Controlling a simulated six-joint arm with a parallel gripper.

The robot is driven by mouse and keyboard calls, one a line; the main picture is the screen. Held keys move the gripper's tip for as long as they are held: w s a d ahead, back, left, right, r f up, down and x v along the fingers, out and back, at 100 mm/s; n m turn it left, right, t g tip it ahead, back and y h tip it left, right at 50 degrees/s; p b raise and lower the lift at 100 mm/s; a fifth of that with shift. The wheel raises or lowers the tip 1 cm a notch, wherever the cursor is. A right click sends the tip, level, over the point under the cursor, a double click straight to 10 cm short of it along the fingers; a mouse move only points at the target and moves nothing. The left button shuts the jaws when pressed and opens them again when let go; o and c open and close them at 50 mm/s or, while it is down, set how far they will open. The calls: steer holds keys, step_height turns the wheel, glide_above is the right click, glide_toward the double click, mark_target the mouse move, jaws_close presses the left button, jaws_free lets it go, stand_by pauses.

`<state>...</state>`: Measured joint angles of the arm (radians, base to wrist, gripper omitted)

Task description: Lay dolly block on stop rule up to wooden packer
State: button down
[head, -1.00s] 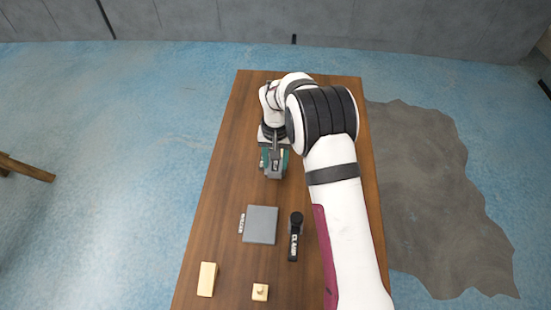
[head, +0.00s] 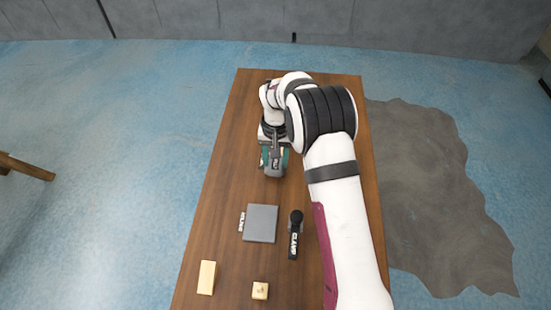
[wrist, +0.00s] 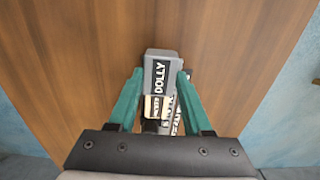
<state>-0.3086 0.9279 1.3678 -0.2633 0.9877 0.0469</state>
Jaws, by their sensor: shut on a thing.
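The dolly block (wrist: 162,68) is a grey block with a dark face lettered DOLLY. My gripper (wrist: 161,74) has its green fingers at the block's two sides and is shut on it. In the head view my gripper (head: 274,160) is low over the far part of the table, and the block is hard to make out there. A small wooden piece with a dark label, seemingly the wooden packer (wrist: 153,107), shows between the fingers nearer the palm. Lettered dark strips beside it, possibly the stop rule (wrist: 177,118), are mostly hidden. I cannot tell whether the block touches either.
A grey square plate (head: 261,224) with a white-lettered edge lies mid-table. A black clamp (head: 295,235) lies to its right. Two pale wooden blocks, one longer (head: 206,277) and one small (head: 260,290), lie near the front. The table's left strip (head: 215,190) is clear.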

steer(key=shift+w, duration=0.25)
stand_by(0.7)
steer(key=shift+c, duration=1.2)
jaws_free()
step_height(320, 180, up, 16)
